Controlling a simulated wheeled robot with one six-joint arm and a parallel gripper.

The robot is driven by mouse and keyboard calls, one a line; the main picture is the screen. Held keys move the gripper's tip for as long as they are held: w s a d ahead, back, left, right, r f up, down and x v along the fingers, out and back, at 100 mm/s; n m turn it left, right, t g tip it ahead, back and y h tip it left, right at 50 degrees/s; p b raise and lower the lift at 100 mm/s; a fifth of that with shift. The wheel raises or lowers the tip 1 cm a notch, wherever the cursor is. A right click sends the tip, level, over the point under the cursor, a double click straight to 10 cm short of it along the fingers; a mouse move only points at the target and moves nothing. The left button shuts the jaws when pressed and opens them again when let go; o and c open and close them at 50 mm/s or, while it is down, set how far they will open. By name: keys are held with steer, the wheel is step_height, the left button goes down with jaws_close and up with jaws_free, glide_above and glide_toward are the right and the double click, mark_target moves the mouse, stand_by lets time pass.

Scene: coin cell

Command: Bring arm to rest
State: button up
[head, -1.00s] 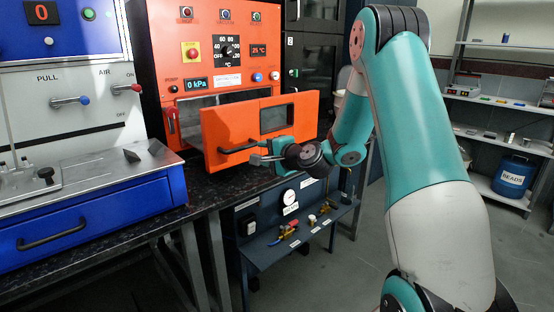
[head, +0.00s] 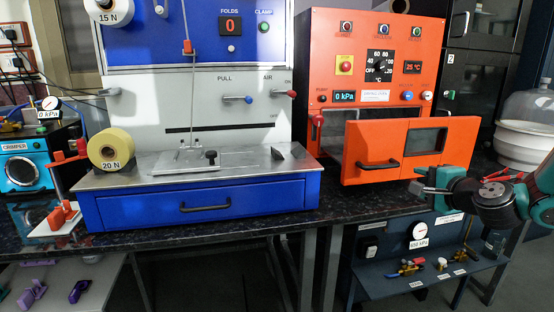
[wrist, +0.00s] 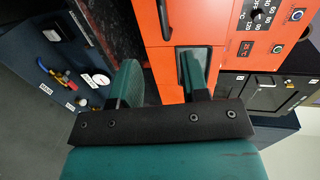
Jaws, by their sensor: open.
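My gripper (head: 414,188) is in front of the orange oven's door, below and to the right of its black handle (head: 379,165). The jaws are open with nothing between them; both teal fingers also show in the wrist view (wrist: 162,82). The orange door (head: 455,140) with its dark window stands ajar, and part of the dark opening shows at its left. In the wrist view the orange front lies beyond the fingers. My arm runs off the right edge of the head view.
A blue and grey machine (head: 300,190) with a drawer stands left of the oven on the dark bench. A yellow 20 N roll (head: 110,149) is at its left. A lower blue panel (head: 375,268) with a gauge and valves sits below my gripper. A white vessel (head: 525,143) stands at right.

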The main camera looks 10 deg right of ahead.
steer(key=s+a+r+n+g+y, duration=0.1)
steer(key=a+n+g+y, duration=0.2)
steer(key=a, duration=0.4)
steer(key=s+a+r+n+y, duration=0.1)
steer(key=a+n+y, duration=0.1)
steer(key=a+n, duration=0.35)
steer(key=s+a+n+g+y, duration=0.1)
steer(key=s+a+n+g, duration=0.85)
steer(key=s+a, duration=0.65)
steer(key=s+a+n+g+h, duration=0.1)
steer(key=s+n+g+h, duration=0.2)
steer(key=s+n, duration=0.65)
step_height(320, 180, up, 13)
steer(key=s+m+p, duration=0.1)
steer(key=m+p, duration=0.2)
steer(key=p, duration=1)
steer(key=shift+s+a+p, duration=0.15)
steer(key=shift+s+p, duration=0.15)
steer(key=shift+s, duration=0.05)
